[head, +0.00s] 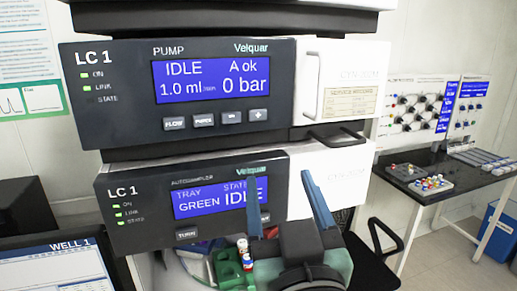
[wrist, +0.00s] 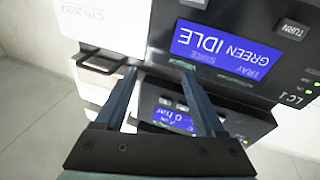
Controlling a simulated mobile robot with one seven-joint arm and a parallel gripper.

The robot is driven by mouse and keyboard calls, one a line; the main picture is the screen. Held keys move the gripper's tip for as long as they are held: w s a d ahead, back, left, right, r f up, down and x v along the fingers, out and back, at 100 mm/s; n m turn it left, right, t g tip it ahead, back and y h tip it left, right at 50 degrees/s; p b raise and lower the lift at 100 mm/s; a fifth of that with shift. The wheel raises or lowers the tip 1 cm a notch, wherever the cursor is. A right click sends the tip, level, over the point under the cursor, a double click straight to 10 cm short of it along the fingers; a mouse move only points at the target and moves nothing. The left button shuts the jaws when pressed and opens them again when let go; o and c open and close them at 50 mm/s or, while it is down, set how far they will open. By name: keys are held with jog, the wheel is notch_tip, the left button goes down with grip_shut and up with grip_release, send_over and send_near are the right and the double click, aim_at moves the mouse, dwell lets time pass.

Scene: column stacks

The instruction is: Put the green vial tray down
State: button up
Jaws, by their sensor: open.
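The green vial tray (head: 226,272) shows at the bottom of the head view, below the autosampler front. It carries a few vials with red, white and blue colouring. Its right side is partly hidden by my gripper, and what it rests on is hard to make out. My gripper (head: 281,184) is open and empty, its two blue fingers raised in front of the autosampler display, to the right of the tray. In the wrist view my gripper (wrist: 159,76) is also open with nothing between the fingers. The tray does not show there.
The autosampler (head: 140,208) reads tray GREEN, state IDLE. The pump (head: 110,95) above it reads IDLE. A black side table (head: 455,172) at right bears a tray of coloured vials (head: 430,184). A monitor (head: 65,270) stands lower left, a blue bin (head: 497,235) far right.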

jog(key=s+a+r+m+t+h, duration=0.1)
jog(key=s+r+t, duration=0.2)
jog(key=r, duration=0.7)
jog(key=s+a+r+m+t, duration=0.1)
jog(key=s+r+t, duration=0.3)
jog(key=r, duration=0.6)
jog(key=shift+s+a+t+h, duration=0.35)
jog(key=shift+s+a, duration=0.2)
jog(key=shift+s, duration=0.2)
jog(key=shift+f+b, duration=0.65)
jog(key=shift+f, duration=0.05)
